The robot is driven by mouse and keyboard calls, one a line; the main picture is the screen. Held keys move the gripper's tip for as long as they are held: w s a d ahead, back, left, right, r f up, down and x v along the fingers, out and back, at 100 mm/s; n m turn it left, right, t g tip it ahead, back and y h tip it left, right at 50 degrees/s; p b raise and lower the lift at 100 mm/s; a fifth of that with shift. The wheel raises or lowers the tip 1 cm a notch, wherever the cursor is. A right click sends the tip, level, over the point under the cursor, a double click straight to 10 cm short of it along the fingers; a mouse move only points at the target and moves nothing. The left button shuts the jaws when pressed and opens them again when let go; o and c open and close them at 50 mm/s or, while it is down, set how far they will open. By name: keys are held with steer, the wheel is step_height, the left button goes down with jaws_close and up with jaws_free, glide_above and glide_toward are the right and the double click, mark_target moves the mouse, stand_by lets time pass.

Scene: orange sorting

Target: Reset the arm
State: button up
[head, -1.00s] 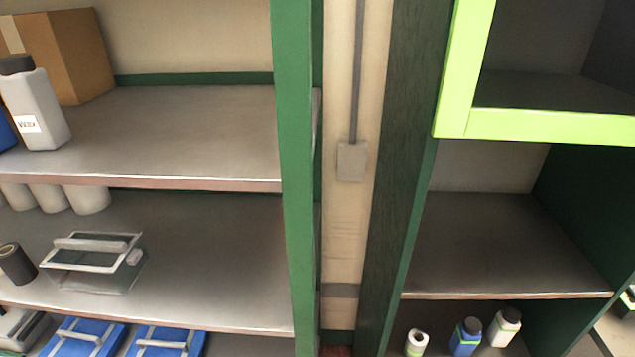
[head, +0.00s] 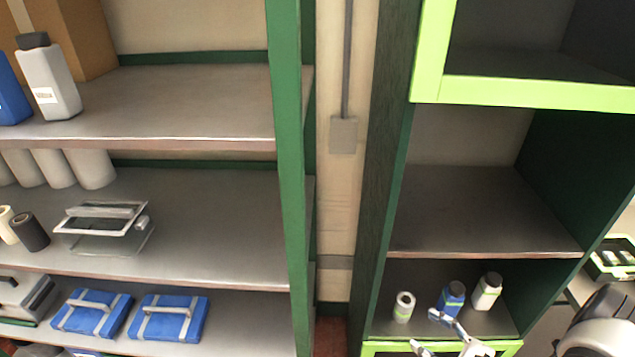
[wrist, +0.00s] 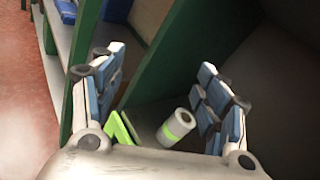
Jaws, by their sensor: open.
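My gripper (head: 440,333) shows at the lower right of the head view, in front of the lowest visible shelf of the right cabinet. In the wrist view its two blue-padded fingers (wrist: 157,100) stand wide apart with nothing held between them. A white roll with a green band (wrist: 175,128) shows beyond the gap between the fingers. In the head view a white roll (head: 403,307), a blue bottle (head: 451,300) and a white bottle (head: 487,291) stand on that shelf. The gripper partly overlaps the blue bottle's lower part in this view.
The right cabinet has a bright green frame (head: 520,93) above and an empty middle shelf (head: 480,215). A green post (head: 286,170) borders the left shelves, which hold a white bottle (head: 50,82), a glass-lidded item (head: 105,225) and blue cases (head: 168,318). A crate (head: 612,258) shows at the far right.

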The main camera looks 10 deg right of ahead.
steer(key=s+a+r+n+g, duration=0.1)
steer(key=a+r+n+g, duration=0.6)
steer(key=r, duration=0.4)
steer(key=a+r+n+g, duration=0.5)
steer(key=a+r+n, duration=0.2)
steer(key=a+r, duration=0.3)
steer(key=s+a+r+n+t+h, duration=0.1)
steer(key=s+a+r+n+h, duration=0.1)
steer(key=s+r+n+h, duration=0.2)
steer(key=s+a+r+n+t+h, duration=0.2)
steer(key=s+a+r+n+h, duration=0.1)
steer(key=s+r+n+h, duration=0.2)
steer(key=s+r+n, duration=0.2)
steer(key=s+r, duration=0.2)
steer(key=shift+a+n+h, duration=0.3)
steer(key=shift+n, duration=0.1)
steer(key=shift+c, duration=0.5)
